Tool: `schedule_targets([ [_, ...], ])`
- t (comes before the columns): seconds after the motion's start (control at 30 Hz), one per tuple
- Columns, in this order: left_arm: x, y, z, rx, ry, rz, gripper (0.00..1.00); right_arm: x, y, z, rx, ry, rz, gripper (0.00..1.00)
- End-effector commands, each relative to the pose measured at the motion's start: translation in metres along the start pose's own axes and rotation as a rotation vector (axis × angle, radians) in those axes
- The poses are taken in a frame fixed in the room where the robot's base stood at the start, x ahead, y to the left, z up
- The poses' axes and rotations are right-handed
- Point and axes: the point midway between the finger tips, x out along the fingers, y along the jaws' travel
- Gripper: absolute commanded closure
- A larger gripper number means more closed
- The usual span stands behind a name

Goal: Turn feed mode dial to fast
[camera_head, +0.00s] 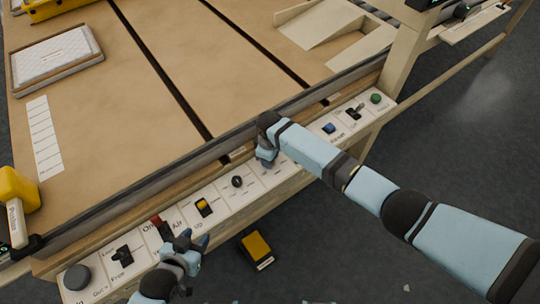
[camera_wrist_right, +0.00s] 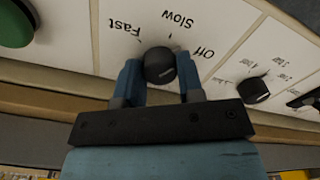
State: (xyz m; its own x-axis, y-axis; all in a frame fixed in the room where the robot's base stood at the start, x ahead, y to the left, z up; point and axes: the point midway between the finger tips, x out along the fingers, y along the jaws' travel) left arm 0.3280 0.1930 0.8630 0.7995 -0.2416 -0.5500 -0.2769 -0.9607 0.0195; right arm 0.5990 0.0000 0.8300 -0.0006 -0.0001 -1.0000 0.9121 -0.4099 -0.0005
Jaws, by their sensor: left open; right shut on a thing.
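The feed mode dial (camera_wrist_right: 160,65) is a round black knob on a white panel, with the words Fast, Slow and Off around it, upside down in the right wrist view. My right gripper (camera_wrist_right: 160,88) has its blue fingers on both sides of the knob and is shut on it. I cannot tell surely which word the knob points to. In the head view my right gripper (camera_head: 266,155) is over the middle of the control panel (camera_head: 222,190), and it hides the dial. My left gripper (camera_head: 194,241) is open and empty by the panel's lower left part.
Another black knob (camera_wrist_right: 253,90) is beside the dial. A red switch (camera_head: 162,228), a yellow switch (camera_head: 204,207) and a green button (camera_head: 375,98) are along the panel. A yellow-topped box (camera_head: 256,249) is below the panel edge. A quilted pad (camera_head: 55,58) lies on the table.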

Motion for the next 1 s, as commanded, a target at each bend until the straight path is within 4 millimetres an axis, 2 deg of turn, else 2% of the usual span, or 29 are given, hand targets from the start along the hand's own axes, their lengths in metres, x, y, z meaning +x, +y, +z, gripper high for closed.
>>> schedule_targets([
  [0.4, -0.0039, -0.0014, -0.0063, 0.001, 0.002, -0.003, 0.57, -0.0009, 0.0002, -0.0004, -0.396, 0.0, 0.001, 0.89],
  [1.0, -0.0024, -0.0015, -0.003, 0.0, 0.001, -0.004, 0.57, -0.0002, 0.0008, -0.0005, -0.966, 0.0, 0.003, 0.89],
])
